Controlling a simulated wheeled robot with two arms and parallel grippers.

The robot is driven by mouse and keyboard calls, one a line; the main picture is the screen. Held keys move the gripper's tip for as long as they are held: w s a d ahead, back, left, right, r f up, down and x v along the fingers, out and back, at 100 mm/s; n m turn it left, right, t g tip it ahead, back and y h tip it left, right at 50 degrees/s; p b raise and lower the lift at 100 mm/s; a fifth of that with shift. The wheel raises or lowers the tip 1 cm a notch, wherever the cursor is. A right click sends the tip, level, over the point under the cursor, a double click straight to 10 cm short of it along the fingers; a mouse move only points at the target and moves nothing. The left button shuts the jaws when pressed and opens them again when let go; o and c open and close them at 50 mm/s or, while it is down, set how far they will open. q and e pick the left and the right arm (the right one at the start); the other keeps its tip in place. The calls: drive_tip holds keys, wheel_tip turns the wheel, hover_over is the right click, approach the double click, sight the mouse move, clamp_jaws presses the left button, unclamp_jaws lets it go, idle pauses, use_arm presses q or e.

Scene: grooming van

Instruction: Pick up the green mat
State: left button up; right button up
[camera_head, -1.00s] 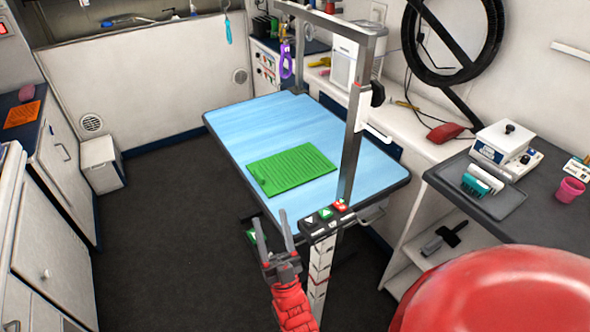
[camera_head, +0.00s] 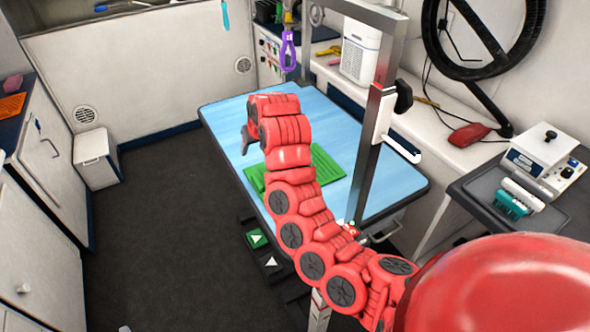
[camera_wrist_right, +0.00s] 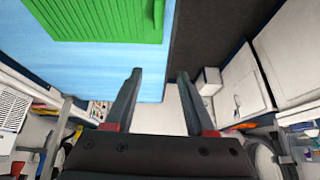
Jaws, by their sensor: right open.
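The green mat (camera_head: 333,168) lies flat on the blue-topped table (camera_head: 385,190). My right arm crosses in front of it and hides its middle. In the right wrist view the ribbed mat (camera_wrist_right: 100,18) shows at the upper left, with blue table top around it. My right gripper (camera_head: 246,140) is near the table's left side, beyond the mat's left part and mostly hidden by its own arm. In the right wrist view the gripper (camera_wrist_right: 157,75) has its two fingers apart with nothing between them. It does not touch the mat. My left gripper is not in view.
A metal post (camera_head: 372,140) with a white hook rises at the table's right side. A purple loop (camera_head: 288,52) hangs above the far edge. A grey counter (camera_head: 465,190) with a tray stands at the right. Dark floor (camera_head: 165,240) is clear at the left.

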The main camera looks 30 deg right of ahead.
drive_tip(key=s+g, duration=0.1)
drive_tip(key=s, duration=0.2)
drive_tip(key=b, duration=0.3)
approach(256, 179)
drive_tip(key=shift+w+a+f+g+p, duration=0.1)
drive_tip(key=shift+w+f+g+p, duration=0.1)
drive_tip(key=shift+w+f, duration=0.3)
drive_tip(key=shift+w+f+g+p, duration=0.2)
drive_tip(key=shift+w+f, duration=0.15)
drive_tip(key=shift+f, duration=0.35)
drive_tip(key=shift+n, duration=0.3)
drive_tip(key=shift+p+x, duration=0.35)
drive_tip(key=shift+x, duration=2.2)
drive_tip(key=shift+w+f, duration=0.15)
drive_tip(key=shift+f, duration=0.15)
drive_tip(key=shift+f, duration=0.25)
clamp_jaws()
